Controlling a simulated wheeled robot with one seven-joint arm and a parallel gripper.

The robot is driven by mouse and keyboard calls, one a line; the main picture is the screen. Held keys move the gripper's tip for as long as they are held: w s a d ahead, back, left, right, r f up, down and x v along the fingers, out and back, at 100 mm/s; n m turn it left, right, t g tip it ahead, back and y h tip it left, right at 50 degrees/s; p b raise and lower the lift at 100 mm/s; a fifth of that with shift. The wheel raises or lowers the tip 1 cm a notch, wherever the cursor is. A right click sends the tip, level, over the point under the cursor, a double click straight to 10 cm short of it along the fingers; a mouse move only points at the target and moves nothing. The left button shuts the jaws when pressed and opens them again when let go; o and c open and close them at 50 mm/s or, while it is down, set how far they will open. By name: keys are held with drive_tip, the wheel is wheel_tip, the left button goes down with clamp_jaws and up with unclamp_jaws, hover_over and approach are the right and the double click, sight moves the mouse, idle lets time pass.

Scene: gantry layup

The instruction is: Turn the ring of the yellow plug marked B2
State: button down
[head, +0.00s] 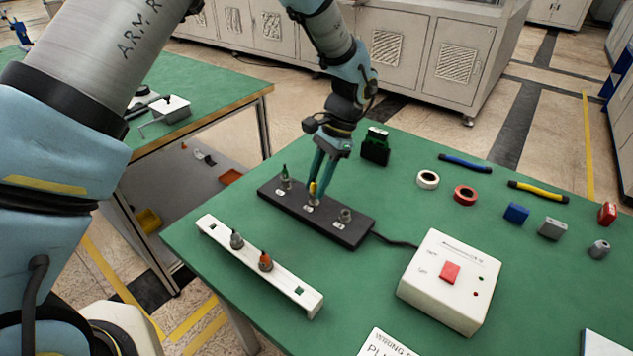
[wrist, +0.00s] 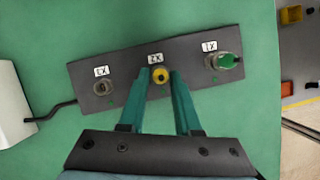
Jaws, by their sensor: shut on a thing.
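The yellow plug (head: 313,187) stands upright in the middle socket of a black socket strip (head: 349,234). It shows end-on in the wrist view (wrist: 160,76), beside a tag that appears upside down and seems to read X2. No B2 marking is legible on it. My gripper (head: 315,180) comes down from above, its two teal fingers shut on the yellow plug, one on each side in the wrist view (wrist: 160,82). A green plug (head: 285,175) sits in one end socket; the other end socket (head: 346,214) holds no coloured plug.
A white box with a red switch (head: 450,272) is cabled to the strip. Tape rolls (head: 428,180) and small blocks lie right.

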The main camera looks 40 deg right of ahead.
drive_tip(key=m, duration=0.2)
drive_tip(key=m+t, duration=0.1)
drive_tip(key=m, duration=0.1)
drive_tip(key=m+t+h, duration=0.1)
drive_tip(key=m, duration=0.1)
drive_tip(key=shift+s, duration=0.25)
drive_tip(key=shift+a+m, duration=0.1)
drive_tip(key=shift+m, duration=0.2)
drive_tip(key=c, duration=0.6)
unclamp_jaws()
drive_tip(key=b+v, duration=0.1)
drive_tip(key=v, duration=0.4)
drive_tip(key=b+v, duration=0.2)
drive_tip(key=v, duration=0.3)
drive_tip(key=shift+s+r, duration=0.3)
drive_tip(key=shift+r, duration=0.05)
